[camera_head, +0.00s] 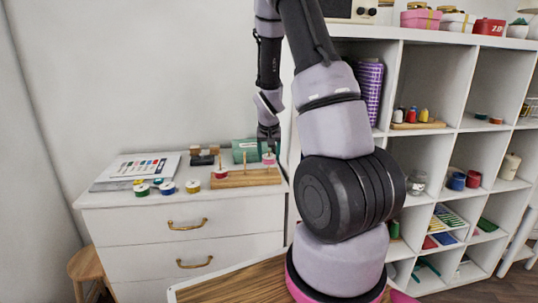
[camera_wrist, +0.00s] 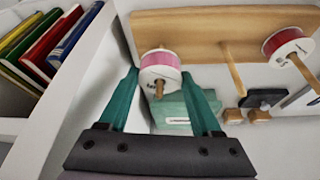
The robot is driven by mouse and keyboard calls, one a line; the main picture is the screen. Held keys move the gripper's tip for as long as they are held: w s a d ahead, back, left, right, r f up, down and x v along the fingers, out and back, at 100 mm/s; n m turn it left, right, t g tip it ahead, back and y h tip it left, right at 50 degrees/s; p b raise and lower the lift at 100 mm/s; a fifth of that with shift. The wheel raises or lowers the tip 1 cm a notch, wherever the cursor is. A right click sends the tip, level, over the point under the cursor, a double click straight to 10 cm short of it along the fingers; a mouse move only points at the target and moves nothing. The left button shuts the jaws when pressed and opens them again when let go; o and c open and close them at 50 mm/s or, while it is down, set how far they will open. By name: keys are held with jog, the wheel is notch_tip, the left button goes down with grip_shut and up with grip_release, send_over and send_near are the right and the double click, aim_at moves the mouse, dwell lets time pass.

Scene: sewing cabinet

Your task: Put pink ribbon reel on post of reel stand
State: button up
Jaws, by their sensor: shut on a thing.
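The pink ribbon reel (camera_head: 269,158), with white flanges, is at the right end of the wooden reel stand (camera_head: 232,180), above its base. In the wrist view a short post tip shows through the middle of the pink reel (camera_wrist: 160,66), so it appears to be around that post, partway up. My gripper (camera_wrist: 159,77) has its teal fingers on either side of the reel, shut on it. In the head view my gripper (camera_head: 268,140) comes down from above. The middle post (camera_wrist: 234,70) is bare. A red reel (camera_wrist: 286,46) sits low on the other end post.
Several loose reels (camera_head: 167,187) lie left of the stand on the white cabinet (camera_head: 140,225). A green box (camera_head: 245,149) stands close behind the stand. A white shelf (camera_head: 400,90) rises at the right.

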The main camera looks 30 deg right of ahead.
jog(key=o, duration=1.4)
jog(key=v, duration=1.1)
jog(key=s+a+r+t+y, duration=0.1)
jog(key=s+a+r, duration=0.3)
jog(key=s+r, duration=0.2)
jog(key=s+a+r+t+y, duration=0.1)
jog(key=s+a+r, duration=0.4)
jog(key=s+r, duration=0.2)
jog(key=s+a+r+n+t+y, duration=0.1)
jog(key=s+a+r, duration=0.3)
jog(key=s, duration=0.5)
notch_tip(320, 180, up, 3)
jog(key=shift+s+a+f+y, duration=0.2)
jog(key=shift+s+y, duration=0.15)
jog(key=shift+y, duration=0.15)
